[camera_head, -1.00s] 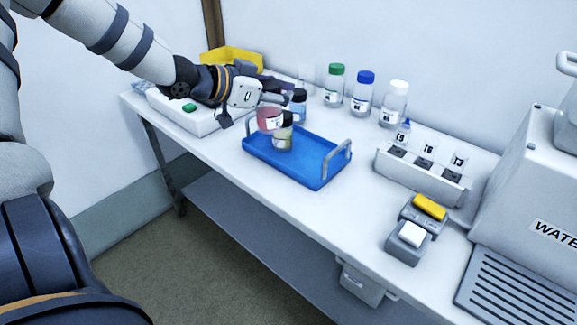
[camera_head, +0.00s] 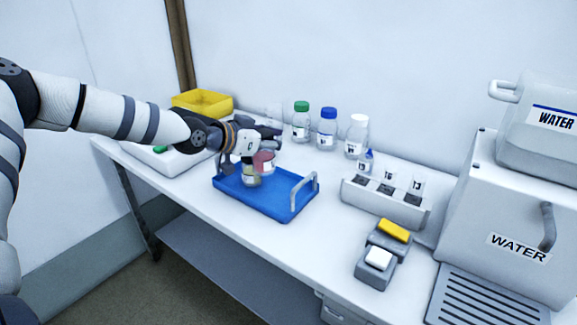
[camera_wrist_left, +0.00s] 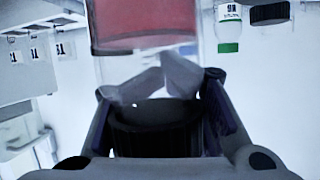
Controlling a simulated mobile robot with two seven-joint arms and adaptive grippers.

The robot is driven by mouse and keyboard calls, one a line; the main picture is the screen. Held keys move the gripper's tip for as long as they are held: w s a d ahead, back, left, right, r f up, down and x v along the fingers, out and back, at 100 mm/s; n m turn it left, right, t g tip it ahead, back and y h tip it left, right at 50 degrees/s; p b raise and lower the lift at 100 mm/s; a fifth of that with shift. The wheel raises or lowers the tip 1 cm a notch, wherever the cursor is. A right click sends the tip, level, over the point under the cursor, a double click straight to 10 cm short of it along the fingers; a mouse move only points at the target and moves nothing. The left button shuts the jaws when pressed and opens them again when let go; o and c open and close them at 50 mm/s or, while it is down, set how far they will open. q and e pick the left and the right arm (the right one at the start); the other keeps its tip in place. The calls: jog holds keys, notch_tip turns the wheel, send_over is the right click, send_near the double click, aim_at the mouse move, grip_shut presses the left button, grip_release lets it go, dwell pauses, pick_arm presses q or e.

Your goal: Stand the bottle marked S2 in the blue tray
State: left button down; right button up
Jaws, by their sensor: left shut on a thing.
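My left gripper (camera_head: 266,146) is shut on a bottle with red contents (camera_head: 264,161). In the left wrist view its red body (camera_wrist_left: 150,24) shows at the top and a dark cap (camera_wrist_left: 155,125) sits between the fingers. I cannot read its marking. The bottle hangs roughly upright over the blue tray (camera_head: 278,207), apparently above its floor. A second bottle with pale yellowish contents (camera_head: 250,178) stands in the tray, partly hidden, close beside the held one. My right gripper is not in view.
Green-capped (camera_head: 301,122), blue-capped (camera_head: 327,128) and white-capped (camera_head: 357,136) bottles stand behind the tray. A vial rack (camera_head: 385,202) is to the right. A yellow bin (camera_head: 203,102) is at the back left. The tray's right half is free, with a raised handle (camera_head: 303,192).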

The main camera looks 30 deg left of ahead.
pick_arm(q)
jog(key=w+f, duration=0.1)
jog(key=f, duration=0.1)
jog(key=w+f, duration=0.1)
jog(key=f, duration=0.1)
jog(key=w+d+f+b, duration=0.1)
jog(key=f, duration=0.3)
jog(key=f+b, duration=0.1)
jog(key=shift+w+d+f, duration=0.2)
jog(key=shift+w+d, duration=0.05)
jog(key=shift+r, duration=0.25)
jog(key=c, duration=1.7)
grip_release()
jog(key=shift+f, duration=0.2)
jog(key=o, duration=0.7)
jog(key=shift+c, duration=0.2)
jog(key=shift+r, duration=0.1)
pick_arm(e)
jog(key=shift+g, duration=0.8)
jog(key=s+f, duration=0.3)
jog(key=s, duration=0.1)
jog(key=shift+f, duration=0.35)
